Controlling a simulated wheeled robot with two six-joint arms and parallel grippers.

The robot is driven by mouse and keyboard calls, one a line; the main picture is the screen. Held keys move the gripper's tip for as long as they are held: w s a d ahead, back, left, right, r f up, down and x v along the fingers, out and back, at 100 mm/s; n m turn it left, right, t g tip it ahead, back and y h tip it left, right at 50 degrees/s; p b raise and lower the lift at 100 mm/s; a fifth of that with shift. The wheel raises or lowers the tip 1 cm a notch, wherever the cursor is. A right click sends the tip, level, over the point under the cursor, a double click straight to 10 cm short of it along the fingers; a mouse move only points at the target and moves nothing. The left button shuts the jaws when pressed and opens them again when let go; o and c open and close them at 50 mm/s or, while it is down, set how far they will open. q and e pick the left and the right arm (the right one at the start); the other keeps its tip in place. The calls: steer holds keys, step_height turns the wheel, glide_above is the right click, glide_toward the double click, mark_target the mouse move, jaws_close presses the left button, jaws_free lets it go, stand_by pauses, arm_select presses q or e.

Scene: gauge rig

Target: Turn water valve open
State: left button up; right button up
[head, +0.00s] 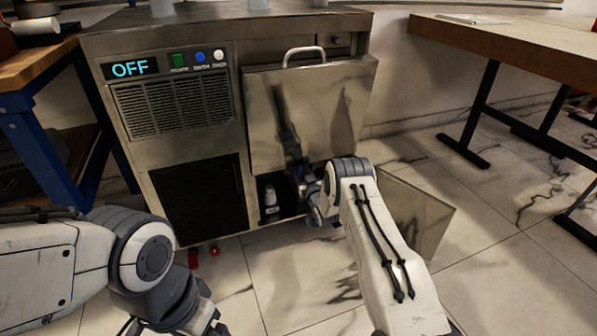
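A steel machine (190,130) stands against the wall with a display reading OFF. Small red parts (214,250) show at floor level under its lower front edge; I cannot tell whether they belong to the water valve. No valve is clearly seen elsewhere. My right arm reaches to the open lower compartment (265,180), with my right gripper (316,208) at its opening, largely hidden by the arm and in shadow. My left gripper (208,322) is at the bottom edge, partly cut off, in front of the machine. The fingers of both are unclear.
A panel with a handle (310,110) covers the machine's upper right front. A lower door (415,225) stands open to the right. A small whitish bottle-like item (270,197) is inside the compartment. Tables flank the machine; the tiled floor (500,245) at right is clear.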

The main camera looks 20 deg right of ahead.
steer(key=shift+s, duration=0.25)
steer(key=s+p, duration=0.5)
steer(key=s, duration=0.5)
steer(key=shift+d+p, duration=0.15)
steer(key=shift+p, duration=0.15)
steer(key=shift+w, duration=0.1)
